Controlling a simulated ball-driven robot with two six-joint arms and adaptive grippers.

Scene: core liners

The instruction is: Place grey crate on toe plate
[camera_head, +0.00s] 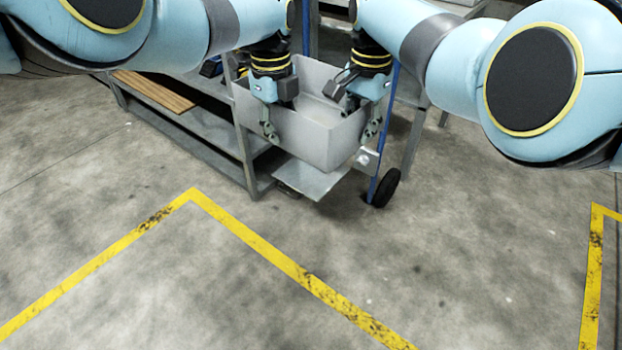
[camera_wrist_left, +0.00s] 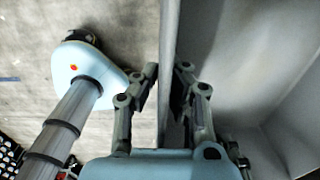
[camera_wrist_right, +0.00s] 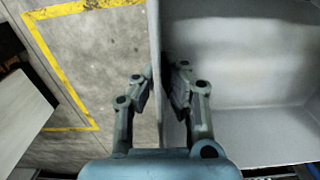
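The grey crate (camera_head: 300,130) is an open-topped box in the upper middle of the head view, roughly level. It is over the flat grey toe plate (camera_head: 312,182) of a blue-framed hand truck, and its base looks a little above the plate. The crate hides the plate's back part. My left gripper (camera_head: 268,128) is shut on the crate's left wall, with a finger on each side of the wall (camera_wrist_left: 168,40). My right gripper (camera_head: 372,128) is shut the same way on the right wall (camera_wrist_right: 154,45).
The hand truck's black wheel (camera_head: 385,188) stands right of the plate. A grey metal shelf rack (camera_head: 200,125) with a wooden board (camera_head: 155,91) stands close on the left. Yellow floor lines (camera_head: 290,265) cross the open concrete floor in front.

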